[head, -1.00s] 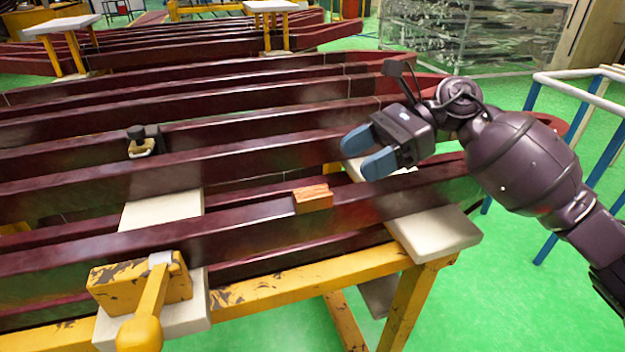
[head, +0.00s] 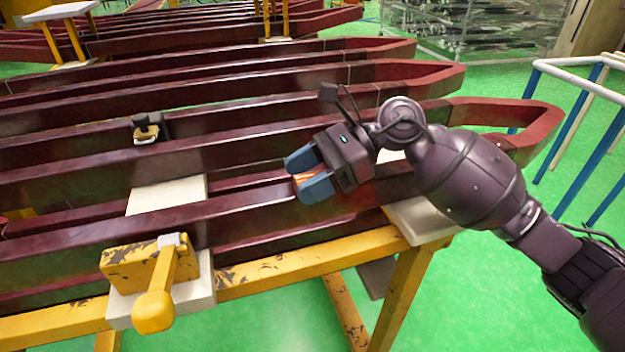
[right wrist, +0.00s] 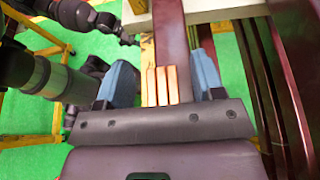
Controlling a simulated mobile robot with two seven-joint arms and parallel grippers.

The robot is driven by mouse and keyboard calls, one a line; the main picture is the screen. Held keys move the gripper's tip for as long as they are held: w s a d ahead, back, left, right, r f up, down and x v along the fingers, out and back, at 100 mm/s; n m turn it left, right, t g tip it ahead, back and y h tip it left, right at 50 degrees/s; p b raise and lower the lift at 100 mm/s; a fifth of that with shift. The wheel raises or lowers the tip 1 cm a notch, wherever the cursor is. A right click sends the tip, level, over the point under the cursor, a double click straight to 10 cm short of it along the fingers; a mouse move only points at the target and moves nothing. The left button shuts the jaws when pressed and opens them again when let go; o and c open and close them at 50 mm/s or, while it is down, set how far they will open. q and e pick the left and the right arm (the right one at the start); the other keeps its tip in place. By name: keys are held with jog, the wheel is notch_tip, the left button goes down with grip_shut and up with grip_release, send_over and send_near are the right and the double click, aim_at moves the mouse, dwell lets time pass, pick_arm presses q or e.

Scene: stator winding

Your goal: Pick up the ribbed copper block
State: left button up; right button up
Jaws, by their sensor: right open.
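The ribbed copper block (right wrist: 162,86) sits on a dark red bar and shows between the two blue fingers of my right gripper (right wrist: 162,82) in the right wrist view. Gaps show on both sides of the block, the wider one at its left. In the head view the block (head: 304,180) is mostly hidden behind the fingers of the right gripper (head: 302,175), with only a small orange patch showing. The right gripper is open around or just above the block; the exact height is hard to tell. My left gripper is not visible in the head view.
Long dark red bars (head: 90,182) run side by side on a yellow frame (head: 275,270) with white pads (head: 166,194). A yellow clamp (head: 150,275) stands at the front left, and a small black fitting (head: 146,128) sits farther back. Blue and white rails (head: 590,110) stand at the right.

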jog(key=shift+a+f, duration=0.15)
grip_shut()
dwell(0.4)
